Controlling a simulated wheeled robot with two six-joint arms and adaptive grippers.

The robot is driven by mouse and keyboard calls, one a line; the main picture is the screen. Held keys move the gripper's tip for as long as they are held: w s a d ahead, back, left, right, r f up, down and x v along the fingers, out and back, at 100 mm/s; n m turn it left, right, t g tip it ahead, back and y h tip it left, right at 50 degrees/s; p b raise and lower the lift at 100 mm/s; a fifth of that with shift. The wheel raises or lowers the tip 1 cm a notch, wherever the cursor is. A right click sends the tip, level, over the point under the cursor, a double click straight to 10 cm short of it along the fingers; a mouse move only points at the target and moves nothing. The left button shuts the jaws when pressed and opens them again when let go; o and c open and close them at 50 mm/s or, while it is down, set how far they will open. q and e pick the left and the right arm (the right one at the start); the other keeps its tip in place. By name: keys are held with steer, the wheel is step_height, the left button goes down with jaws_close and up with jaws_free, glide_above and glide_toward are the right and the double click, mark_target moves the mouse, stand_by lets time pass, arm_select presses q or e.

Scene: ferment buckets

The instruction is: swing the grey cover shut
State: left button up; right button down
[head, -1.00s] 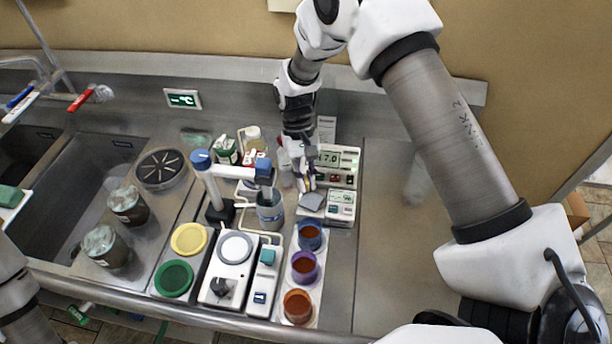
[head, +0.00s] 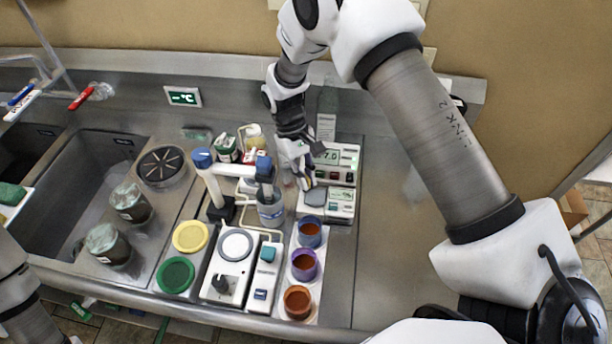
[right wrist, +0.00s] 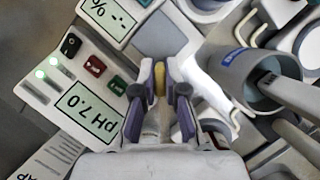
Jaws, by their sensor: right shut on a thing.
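The grey cover (head: 315,196) is a small flat plate on the white instrument (head: 341,204) with a "%" display, right of the middle in the head view. In the right wrist view the grey plate (right wrist: 160,36) lies just beyond my fingertips. My right gripper (head: 305,183) reaches down at the cover's upper left edge. Its purple-grey fingers (right wrist: 159,82) are shut on a small yellow piece (right wrist: 159,76) at the cover's near edge. The cover looks tilted, but its exact angle cannot be told. My left gripper is out of view.
A pH meter reading 7.0 (head: 334,157) stands close behind. Cups of brown liquid (head: 309,233) stand in front. The steel counter on the right (head: 395,270) is clear.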

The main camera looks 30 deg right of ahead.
steer(key=c, duration=1.2)
jaws_free()
steer(key=shift+s+f, duration=0.1)
steer(key=v, duration=1.2)
